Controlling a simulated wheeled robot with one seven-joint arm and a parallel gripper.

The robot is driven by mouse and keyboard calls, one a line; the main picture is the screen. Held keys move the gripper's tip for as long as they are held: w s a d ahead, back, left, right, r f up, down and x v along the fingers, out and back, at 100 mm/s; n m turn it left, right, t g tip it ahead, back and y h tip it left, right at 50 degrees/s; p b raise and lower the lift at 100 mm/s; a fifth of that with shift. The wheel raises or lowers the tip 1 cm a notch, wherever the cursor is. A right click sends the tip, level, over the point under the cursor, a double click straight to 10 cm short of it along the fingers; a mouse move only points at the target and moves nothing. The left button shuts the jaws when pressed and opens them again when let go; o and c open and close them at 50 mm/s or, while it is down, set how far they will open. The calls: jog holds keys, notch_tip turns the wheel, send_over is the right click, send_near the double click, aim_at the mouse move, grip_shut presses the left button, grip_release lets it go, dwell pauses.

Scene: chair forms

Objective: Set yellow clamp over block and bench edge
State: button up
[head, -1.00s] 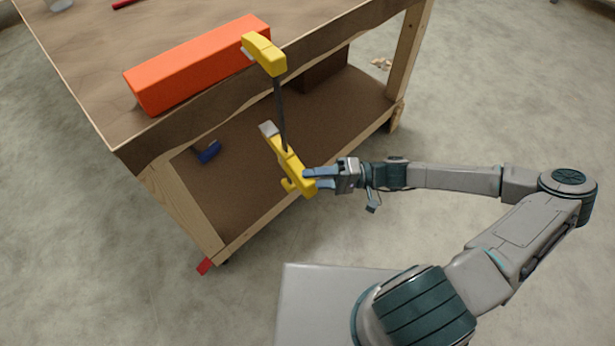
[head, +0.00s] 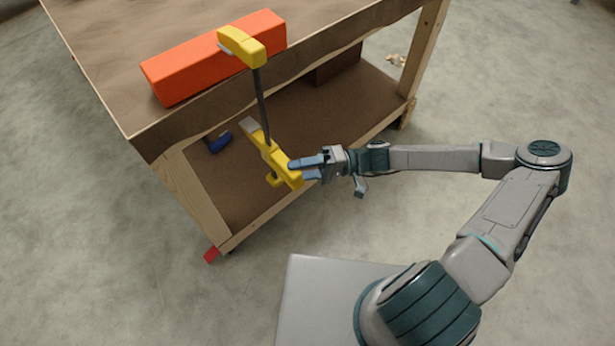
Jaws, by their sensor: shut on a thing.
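The yellow clamp (head: 241,46) stands upright at the bench's front edge. Its upper yellow jaw lies across the orange block's front side in the picture; I cannot tell whether it touches. Its dark bar runs down in front of the edge, and its lower yellow jaw is below the bench top. My gripper (head: 306,167) is shut on the clamp's lower yellow part. The orange block (head: 190,70) lies along the front edge of the bench (head: 105,75), partly hidden by the upper jaw.
The bench's lower shelf (head: 290,118) carries a blue object (head: 219,142) and a brown box (head: 338,70). A wooden leg (head: 185,195) stands at the near corner, with a red piece (head: 211,254) at its foot. Open concrete floor lies in front.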

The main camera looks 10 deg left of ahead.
aim_at(288, 159)
jog(key=shift+w+a+b, duration=0.3)
jog(key=shift+w+a, duration=1.2)
jog(key=shift+a, duration=0.3)
jog(key=shift+d, duration=0.1)
